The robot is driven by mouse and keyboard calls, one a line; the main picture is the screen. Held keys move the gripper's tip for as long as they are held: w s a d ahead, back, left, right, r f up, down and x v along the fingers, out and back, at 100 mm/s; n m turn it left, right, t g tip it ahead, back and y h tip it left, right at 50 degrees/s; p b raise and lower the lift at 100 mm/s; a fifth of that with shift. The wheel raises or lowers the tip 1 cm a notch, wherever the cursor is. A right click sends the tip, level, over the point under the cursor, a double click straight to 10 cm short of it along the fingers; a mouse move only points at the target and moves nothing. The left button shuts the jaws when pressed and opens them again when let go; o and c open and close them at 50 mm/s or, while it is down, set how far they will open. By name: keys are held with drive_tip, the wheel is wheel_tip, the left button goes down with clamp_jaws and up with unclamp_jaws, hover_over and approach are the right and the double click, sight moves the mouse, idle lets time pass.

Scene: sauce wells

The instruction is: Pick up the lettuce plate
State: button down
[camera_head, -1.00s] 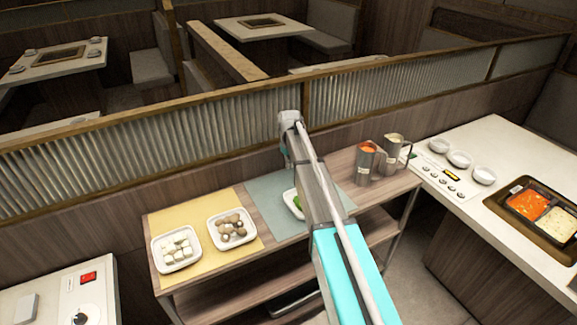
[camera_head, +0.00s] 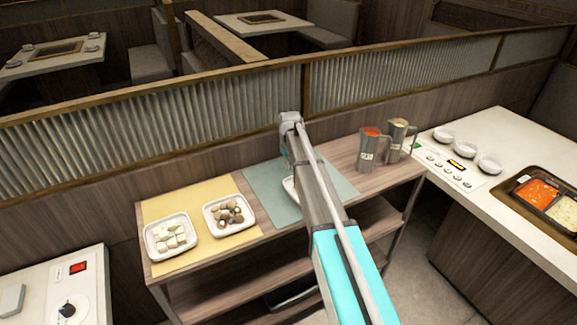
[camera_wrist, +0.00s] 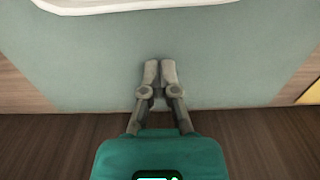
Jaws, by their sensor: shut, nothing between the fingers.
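The lettuce plate is a white plate (camera_head: 289,187) on the grey-green mat (camera_head: 262,187) of the wooden shelf unit. My arm covers most of it in the head view, and its contents are hidden. In the wrist view only the white rim of the plate (camera_wrist: 110,7) shows at the top edge. My gripper (camera_wrist: 160,66) is shut and empty, with its fingertips together over the bare mat, apart from the plate in the picture. In the head view the fingers are hidden behind my arm.
On the yellow mat (camera_head: 190,207) stand a plate of white cubes (camera_head: 153,250) and a plate of mushrooms (camera_head: 211,230). Two metal jugs (camera_head: 370,152) stand on the right of the shelf top. A ribbed partition (camera_head: 200,140) rises behind. A counter (camera_head: 480,130) with bowls stands right.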

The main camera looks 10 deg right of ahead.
drive_tip(key=shift+f+b, duration=0.3)
drive_tip(key=shift+f, duration=0.25)
drive_tip(key=s, duration=0.2)
drive_tip(key=s+d, duration=0.1)
drive_tip(key=shift+r, duration=0.25)
drive_tip(key=shift+s+d, duration=0.1)
drive_tip(key=shift+s, duration=0.3)
drive_tip(key=s+d, duration=0.1)
drive_tip(key=s, duration=0.2)
drive_tip(key=s+d, duration=0.1)
drive_tip(key=s, duration=0.2)
drive_tip(key=s+d, duration=0.1)
drive_tip(key=s, duration=0.2)
drive_tip(key=shift+s, duration=0.25)
drive_tip(key=shift+w, duration=0.2)
